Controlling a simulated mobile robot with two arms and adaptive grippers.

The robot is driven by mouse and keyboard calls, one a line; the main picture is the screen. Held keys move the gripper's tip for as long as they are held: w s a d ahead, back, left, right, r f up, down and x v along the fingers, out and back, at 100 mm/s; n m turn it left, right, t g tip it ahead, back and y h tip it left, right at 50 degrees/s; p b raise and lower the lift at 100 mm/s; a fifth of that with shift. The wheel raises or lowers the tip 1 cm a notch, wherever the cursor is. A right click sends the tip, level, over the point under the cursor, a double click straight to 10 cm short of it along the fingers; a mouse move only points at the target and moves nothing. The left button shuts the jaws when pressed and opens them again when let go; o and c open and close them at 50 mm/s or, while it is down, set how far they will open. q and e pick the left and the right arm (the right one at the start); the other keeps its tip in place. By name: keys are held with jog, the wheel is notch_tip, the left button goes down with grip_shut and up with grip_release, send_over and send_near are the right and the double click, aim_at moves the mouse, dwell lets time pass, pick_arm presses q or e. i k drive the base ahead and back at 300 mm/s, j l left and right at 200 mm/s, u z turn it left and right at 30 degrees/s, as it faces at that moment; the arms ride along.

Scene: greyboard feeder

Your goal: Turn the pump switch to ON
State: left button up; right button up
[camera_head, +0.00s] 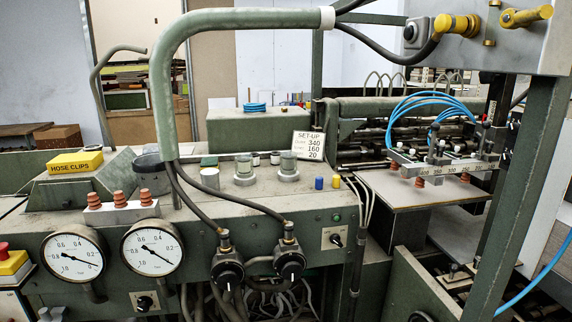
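Two small black rotary switches on pale plates show on the green machine's front panel. One switch (335,239) is right of centre, below a small green lamp (336,217). The other switch (144,303) is low at the left, under the gauges. Their lettering is too small to read, so I cannot tell which is the pump switch or what position either is in. Neither of my grippers is in view.
Two round dials (152,248) and two black regulators (290,266) with hoses sit on the panel. A thick green pipe (162,90) arches in front. A yellow hose clips box (75,163) and a set-up card (308,145) stand on top. A green post (517,210) stands at right.

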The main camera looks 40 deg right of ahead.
aim_at(335, 238)
jog(key=z, duration=1.5)
